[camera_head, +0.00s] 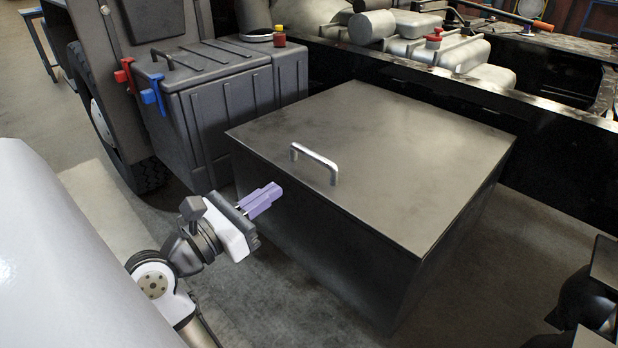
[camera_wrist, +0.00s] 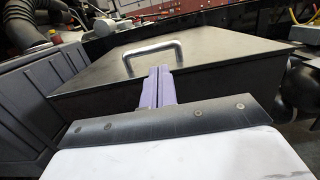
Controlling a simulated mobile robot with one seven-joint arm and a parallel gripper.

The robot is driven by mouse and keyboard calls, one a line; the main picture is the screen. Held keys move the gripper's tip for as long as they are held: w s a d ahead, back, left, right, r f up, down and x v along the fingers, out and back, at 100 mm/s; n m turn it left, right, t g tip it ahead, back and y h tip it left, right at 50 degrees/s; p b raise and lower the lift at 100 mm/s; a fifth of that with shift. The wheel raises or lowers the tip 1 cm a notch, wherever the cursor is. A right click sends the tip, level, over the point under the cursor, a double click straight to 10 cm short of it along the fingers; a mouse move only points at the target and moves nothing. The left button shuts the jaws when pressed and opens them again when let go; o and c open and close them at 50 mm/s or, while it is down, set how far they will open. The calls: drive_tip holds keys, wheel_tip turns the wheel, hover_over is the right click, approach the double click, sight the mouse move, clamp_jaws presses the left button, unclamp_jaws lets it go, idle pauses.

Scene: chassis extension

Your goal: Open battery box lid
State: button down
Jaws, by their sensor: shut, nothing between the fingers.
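The battery box is a dark box (camera_head: 330,245) whose flat lid (camera_head: 410,150) lies closed on top. A silver bar handle (camera_head: 315,160) stands on the lid near its front edge. In the wrist view the lid (camera_wrist: 220,65) and handle (camera_wrist: 152,52) show just beyond my fingers. My gripper (camera_head: 268,193) has purple fingers held together, with nothing between them. It is in front of the box's front side, left of and below the handle, and apart from the handle. In the wrist view the gripper (camera_wrist: 160,75) points toward the box, with the fingertips overlapping the lid's front edge.
A ribbed grey tank (camera_head: 215,100) with red and blue valves stands left of the box. A black chassis rail (camera_head: 450,100) runs behind it. Dark parts (camera_head: 595,285) lie at the right. Bare floor (camera_head: 290,315) shows in front of the box.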

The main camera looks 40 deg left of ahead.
sight(305, 180)
drive_tip(key=w, duration=0.3)
drive_tip(key=w+f+p, duration=0.1)
drive_tip(key=w, duration=0.6)
drive_tip(key=shift+f, duration=0.2)
